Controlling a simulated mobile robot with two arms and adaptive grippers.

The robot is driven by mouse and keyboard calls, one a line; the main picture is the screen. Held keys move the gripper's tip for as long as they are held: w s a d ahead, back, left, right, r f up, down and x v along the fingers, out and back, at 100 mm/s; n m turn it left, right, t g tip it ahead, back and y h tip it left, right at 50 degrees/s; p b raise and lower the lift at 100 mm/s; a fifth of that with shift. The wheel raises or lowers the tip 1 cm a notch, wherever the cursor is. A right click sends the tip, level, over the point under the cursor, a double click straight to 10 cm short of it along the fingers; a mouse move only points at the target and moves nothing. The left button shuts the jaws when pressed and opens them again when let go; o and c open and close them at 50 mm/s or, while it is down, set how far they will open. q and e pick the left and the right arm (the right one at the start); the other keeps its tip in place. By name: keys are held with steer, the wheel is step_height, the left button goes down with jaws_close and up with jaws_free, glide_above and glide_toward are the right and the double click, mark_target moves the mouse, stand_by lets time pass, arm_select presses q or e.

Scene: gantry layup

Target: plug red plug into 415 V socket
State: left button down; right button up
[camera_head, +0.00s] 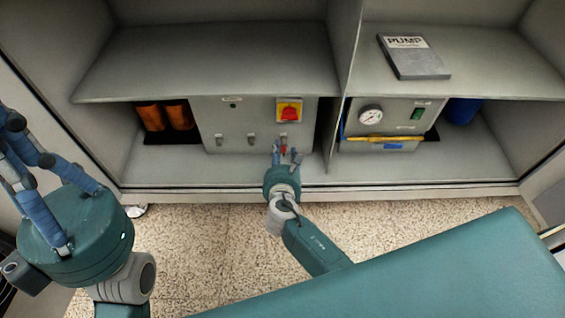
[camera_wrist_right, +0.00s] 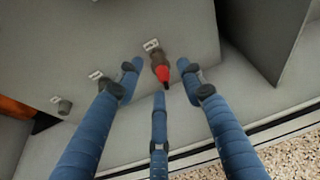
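The red plug (camera_head: 284,150) is at the rightmost socket (camera_head: 283,137) on the front of the grey control box. In the right wrist view the red plug (camera_wrist_right: 162,74) lines up with and appears to meet the dark grey socket body (camera_wrist_right: 157,56); how deep it sits cannot be told. My right gripper (camera_head: 285,154) has its blue fingers spread around the plug's rear, with visible gaps in the wrist view (camera_wrist_right: 164,84). It looks open. My left gripper (camera_head: 28,150) is at the left, fingers spread and empty, away from the box.
Other sockets (camera_head: 221,139) sit to the left on the box, below a red and yellow switch (camera_head: 289,110). Orange cylinders (camera_head: 165,116) stand left. A divider (camera_head: 340,95) separates the pump unit (camera_head: 412,112) at right. A shelf (camera_head: 210,60) overhangs the box.

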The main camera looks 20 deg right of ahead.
steer(key=v, duration=1)
steer(key=shift+s, duration=0.35)
steer(key=shift+a+r, duration=0.2)
